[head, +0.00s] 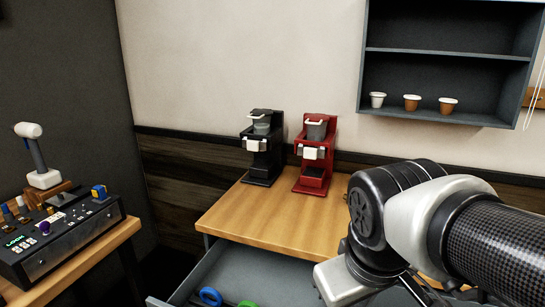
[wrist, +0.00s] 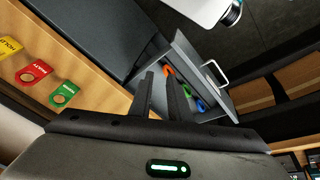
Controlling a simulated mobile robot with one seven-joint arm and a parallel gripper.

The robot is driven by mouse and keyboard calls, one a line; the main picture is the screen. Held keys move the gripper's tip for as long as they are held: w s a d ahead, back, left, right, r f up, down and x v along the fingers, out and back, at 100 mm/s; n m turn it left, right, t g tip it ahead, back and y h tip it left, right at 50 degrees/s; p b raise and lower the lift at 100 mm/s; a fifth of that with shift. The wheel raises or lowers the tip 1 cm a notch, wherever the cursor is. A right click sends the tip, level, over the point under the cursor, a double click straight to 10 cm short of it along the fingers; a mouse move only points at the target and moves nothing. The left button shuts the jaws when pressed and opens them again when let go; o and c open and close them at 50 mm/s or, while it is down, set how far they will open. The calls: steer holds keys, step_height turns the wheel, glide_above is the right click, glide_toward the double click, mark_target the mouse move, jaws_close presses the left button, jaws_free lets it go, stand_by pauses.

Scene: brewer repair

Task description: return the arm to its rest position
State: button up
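My gripper (wrist: 161,72) shows in the wrist view with its two dark fingers apart and nothing visible between them. It points toward the open grey drawer (wrist: 207,62); I cannot tell its exact height over it. In the head view my arm (head: 400,225) reaches in from the lower right, bent in front of the wooden counter (head: 265,220). The gripper's fingers cannot be made out there.
The open drawer (head: 245,270) holds coloured-handled items, including a blue ring (head: 210,296). A black brewer (head: 262,150) and a red brewer (head: 315,155) stand on the counter. A wall shelf (head: 440,52) holds three cups. A control panel (head: 65,235) stands left. Coloured tags (wrist: 34,72) lie on wood.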

step_height(320, 180, up, 18)
steer(key=d+m+t+p, duration=0.1)
steer(key=m+p, duration=0.3)
steer(key=p, duration=1.1)
steer(key=shift+s+d+t+y+p, duration=0.25)
steer(key=shift+d+t+y+p, duration=0.05)
steer(key=shift+d+t, duration=0.15)
